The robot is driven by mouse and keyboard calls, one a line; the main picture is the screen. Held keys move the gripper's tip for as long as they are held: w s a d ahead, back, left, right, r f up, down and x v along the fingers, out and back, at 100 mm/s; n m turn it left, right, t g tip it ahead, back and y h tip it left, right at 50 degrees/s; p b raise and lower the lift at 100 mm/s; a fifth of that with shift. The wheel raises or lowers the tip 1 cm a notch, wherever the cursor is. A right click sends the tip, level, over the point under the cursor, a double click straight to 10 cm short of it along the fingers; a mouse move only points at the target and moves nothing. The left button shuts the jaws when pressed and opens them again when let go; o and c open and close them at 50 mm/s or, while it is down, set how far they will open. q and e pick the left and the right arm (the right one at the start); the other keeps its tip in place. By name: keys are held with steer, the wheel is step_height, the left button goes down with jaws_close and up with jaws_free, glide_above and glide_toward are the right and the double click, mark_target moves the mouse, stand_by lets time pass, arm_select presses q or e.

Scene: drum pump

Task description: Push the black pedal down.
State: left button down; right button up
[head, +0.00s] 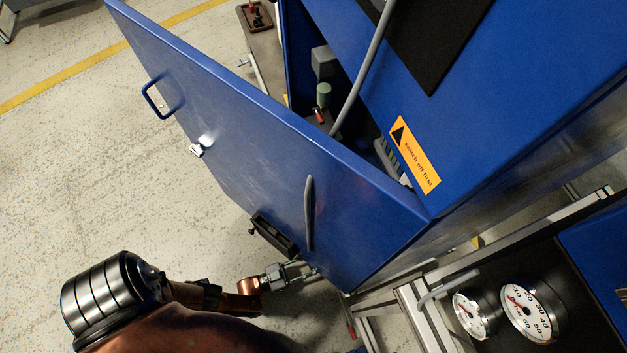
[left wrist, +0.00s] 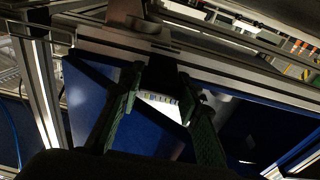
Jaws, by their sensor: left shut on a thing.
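My left arm comes in from the bottom left of the head view. Its gripper (head: 290,275) is low beside the bottom edge of the open blue door. In the left wrist view the green-padded fingers (left wrist: 160,82) are spread, with a dark part between their tips. The gripper is shut on this part, but I cannot tell what it is. A black box-like piece (head: 273,236) shows at the door's lower edge, just above the gripper in the head view. I cannot tell whether it is the black pedal. No pedal is clearly seen. My right gripper is not in view.
The blue door (head: 270,150) stands open from the blue cabinet (head: 510,90), which bears an orange warning label (head: 414,155). A grey hose (head: 362,70) runs into it. Round gauges (head: 528,312) sit on a framed bench at bottom right. Open floor (head: 80,150) lies left.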

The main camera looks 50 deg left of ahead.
arm_select(q)
steer(key=shift+s, duration=0.1)
steer(key=c, duration=1.4)
jaws_free()
steer(key=shift+r, duration=0.1)
steer(key=v, duration=0.7)
steer(key=shift+s, duration=0.2)
steer(key=shift+a, duration=0.1)
steer(key=shift+c, duration=0.3)
